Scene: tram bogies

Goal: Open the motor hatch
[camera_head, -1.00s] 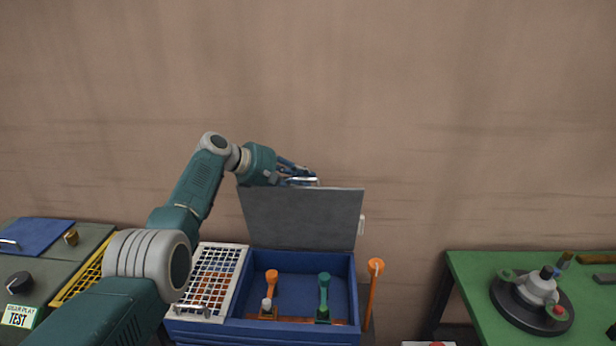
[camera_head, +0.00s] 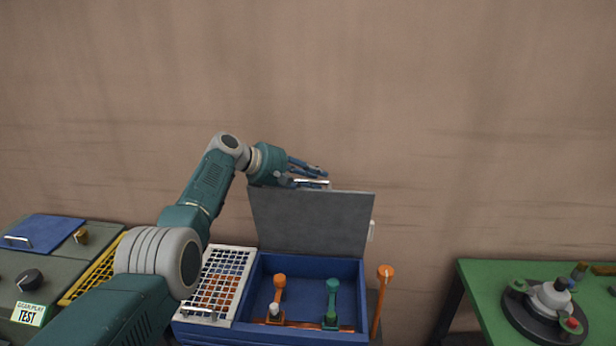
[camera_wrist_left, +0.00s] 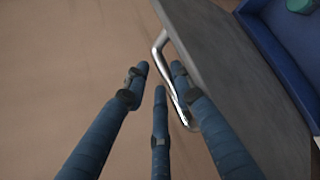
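The motor hatch is a grey lid (camera_head: 312,222) standing upright at the back of a blue box (camera_head: 367,300), so the box's inside shows. A metal handle (camera_wrist_left: 162,42) sits on the hatch's outer face; it also shows near the top edge in the head view (camera_head: 312,182). My left gripper (camera_head: 322,178) is at the hatch's top edge, beside this handle. In the left wrist view its three blue fingers (camera_wrist_left: 157,85) are spread apart, one overlapping the handle. Whether they touch it cannot be told. My right gripper is not in view.
Inside the box stand an orange lever (camera_head: 279,295) and a green lever (camera_head: 332,300). A white grate (camera_head: 222,282) is to the left, an orange post (camera_head: 383,285) to the right. A green table (camera_head: 480,290) stands farther right. The wall is behind.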

